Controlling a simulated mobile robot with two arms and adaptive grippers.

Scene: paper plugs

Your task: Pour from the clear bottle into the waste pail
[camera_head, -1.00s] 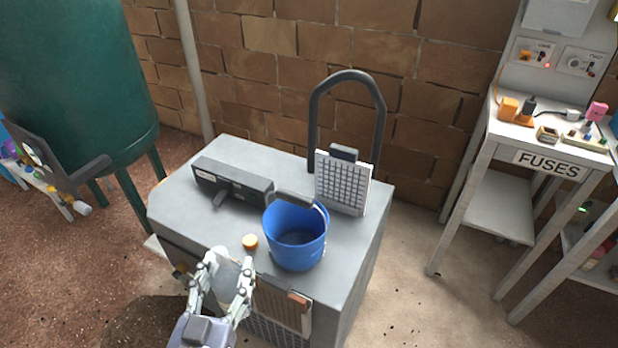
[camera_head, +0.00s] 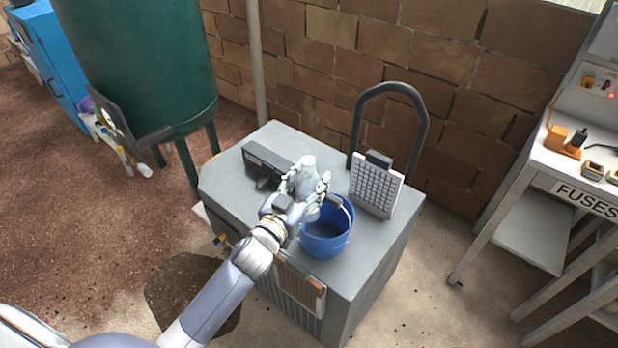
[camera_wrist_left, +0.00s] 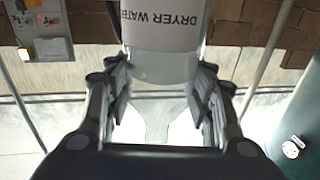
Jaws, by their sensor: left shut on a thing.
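The clear bottle (camera_head: 309,166) is held in my left gripper (camera_head: 309,184), above the grey machine and beside the pail's upper left rim. In the left wrist view the bottle (camera_wrist_left: 162,68) sits between the two fingers, with a white label reading DRYER WATER upside down in the picture. Its exact tilt is hard to tell, and its mouth is not clearly visible. The blue waste pail (camera_head: 326,241) stands upright on the machine's top, its handle raised at the rim. My gripper hides part of its left rim. My right gripper is not in view.
The grey machine (camera_head: 385,247) has a dark bar-shaped unit (camera_head: 262,160), a gridded white panel (camera_head: 377,186) and a tall dark hoop (camera_head: 420,108) on it. A green tank (camera_head: 140,65) stands left. A FUSES bench (camera_head: 560,190) stands right, with clear floor between.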

